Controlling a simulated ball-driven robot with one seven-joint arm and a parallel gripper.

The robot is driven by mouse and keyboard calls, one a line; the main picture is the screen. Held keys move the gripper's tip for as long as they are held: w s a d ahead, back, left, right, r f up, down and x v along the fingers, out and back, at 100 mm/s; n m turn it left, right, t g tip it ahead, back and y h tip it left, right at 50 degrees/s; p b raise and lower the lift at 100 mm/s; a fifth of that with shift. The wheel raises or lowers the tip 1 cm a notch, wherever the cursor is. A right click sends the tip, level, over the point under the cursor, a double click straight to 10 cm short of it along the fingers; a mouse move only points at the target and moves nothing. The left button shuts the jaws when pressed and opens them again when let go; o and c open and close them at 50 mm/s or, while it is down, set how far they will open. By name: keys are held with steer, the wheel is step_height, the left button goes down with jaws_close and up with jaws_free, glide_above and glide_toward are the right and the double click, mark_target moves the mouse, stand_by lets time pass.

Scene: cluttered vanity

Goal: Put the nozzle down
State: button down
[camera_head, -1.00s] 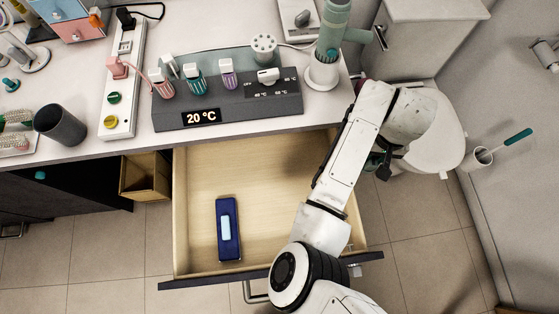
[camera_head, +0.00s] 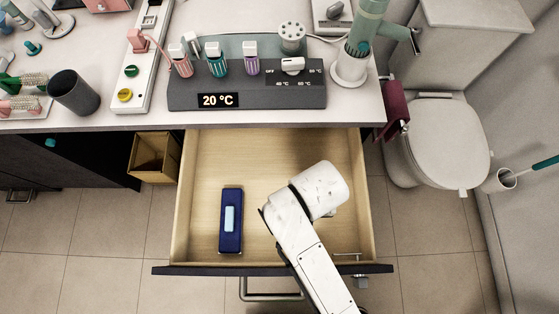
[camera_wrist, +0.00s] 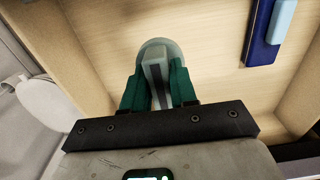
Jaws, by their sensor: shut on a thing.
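The nozzle (camera_wrist: 155,48), a pale grey, rounded piece, shows in the wrist view between the two green fingers of my gripper (camera_wrist: 156,85). My gripper is shut on it. Both are over the bare wooden floor of the open drawer (camera_head: 275,160). I cannot tell whether the nozzle touches that floor. In the head view my white arm reaches into the right part of the drawer and hides the gripper and nozzle.
A dark blue case with a light blue piece on it (camera_head: 231,238) lies in the drawer's left part; it also shows in the wrist view (camera_wrist: 262,45). The grey temperature station (camera_head: 250,90) stands on the counter above. The drawer's middle is clear. A toilet (camera_head: 435,150) stands right.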

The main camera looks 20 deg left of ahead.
steer(key=shift+f+b, duration=0.3)
steer(key=shift+f, duration=4.7)
steer(key=shift+f, duration=0.15)
steer(key=c, duration=0.9)
jaws_free()
step_height(320, 180, up, 12)
steer(key=shift+r+p, duration=0.2)
steer(key=shift+p, duration=0.3)
